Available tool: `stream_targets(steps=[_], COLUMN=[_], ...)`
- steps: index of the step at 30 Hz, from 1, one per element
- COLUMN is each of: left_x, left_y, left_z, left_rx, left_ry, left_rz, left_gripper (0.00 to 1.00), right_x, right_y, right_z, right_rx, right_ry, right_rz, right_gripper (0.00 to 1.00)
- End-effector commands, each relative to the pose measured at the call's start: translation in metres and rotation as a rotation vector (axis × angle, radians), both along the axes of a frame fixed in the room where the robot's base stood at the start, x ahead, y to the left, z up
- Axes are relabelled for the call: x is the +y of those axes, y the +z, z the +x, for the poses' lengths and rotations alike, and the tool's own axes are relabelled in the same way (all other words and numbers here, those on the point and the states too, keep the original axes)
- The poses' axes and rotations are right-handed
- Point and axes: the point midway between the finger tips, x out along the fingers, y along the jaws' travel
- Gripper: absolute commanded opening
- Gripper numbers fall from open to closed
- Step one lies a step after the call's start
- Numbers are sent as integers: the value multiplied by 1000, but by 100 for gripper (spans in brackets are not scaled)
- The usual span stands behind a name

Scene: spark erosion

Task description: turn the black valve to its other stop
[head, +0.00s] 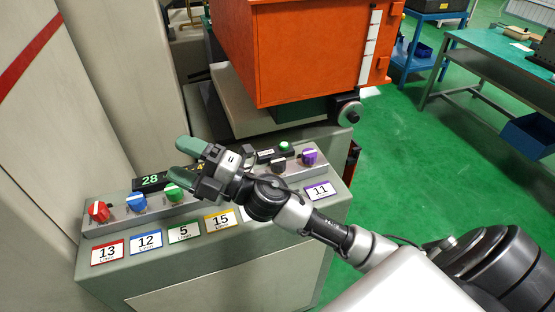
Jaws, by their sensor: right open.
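The black valve (278,164) is a small dark knob on the sloped grey panel, just left of the purple knob (309,157). It is partly hidden behind my right wrist, and its exact angle is too small to tell. My right gripper (183,147) is open and empty. Its green-tipped fingers point left, above the back of the panel and well left of the black valve, apart from it. My left gripper is not in view.
Red (98,211), blue (136,202) and green (173,192) knobs stand on the panel's left, above number labels. A display (150,181) reads 28. An orange box (310,55) stands behind. Green floor (440,160) is clear on the right.

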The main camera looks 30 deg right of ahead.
Motion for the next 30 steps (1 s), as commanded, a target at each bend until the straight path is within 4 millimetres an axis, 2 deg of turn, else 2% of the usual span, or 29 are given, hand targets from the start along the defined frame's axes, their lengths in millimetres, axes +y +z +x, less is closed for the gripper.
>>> stream_targets(steps=[2, 5, 8, 10, 14, 16, 18, 22, 25, 27, 30], left_x=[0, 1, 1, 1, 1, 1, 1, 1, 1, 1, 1], left_y=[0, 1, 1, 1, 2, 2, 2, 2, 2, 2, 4], left_z=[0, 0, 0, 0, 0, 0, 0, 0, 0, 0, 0], left_rx=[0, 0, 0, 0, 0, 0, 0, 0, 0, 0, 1], left_ry=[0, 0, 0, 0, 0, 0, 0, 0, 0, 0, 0], left_rz=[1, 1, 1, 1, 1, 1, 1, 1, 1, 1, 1], left_gripper=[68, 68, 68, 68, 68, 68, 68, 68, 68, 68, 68], right_x=[17, 30, 26, 13, -37, -75, -115, -179, -210, -222, -228], right_y=[5, -4, -24, -39, -63, -69, -68, -55, -45, -40, -42], right_z=[-2, -5, -4, 0, 15, 24, 30, 35, 34, 33, 31], right_rx=[-129, -244, -305, -314, -243, -159, -49, 166, 292, 342, 374], right_ry=[137, 302, 454, 545, 685, 738, 773, 802, 808, 809, 815], right_rz=[-185, -434, -707, -908, -1288, -1485, -1657, -1883, -1976, -2008, -2025], right_gripper=[68, 68, 68, 68, 68, 68, 68, 68, 68, 68, 68])
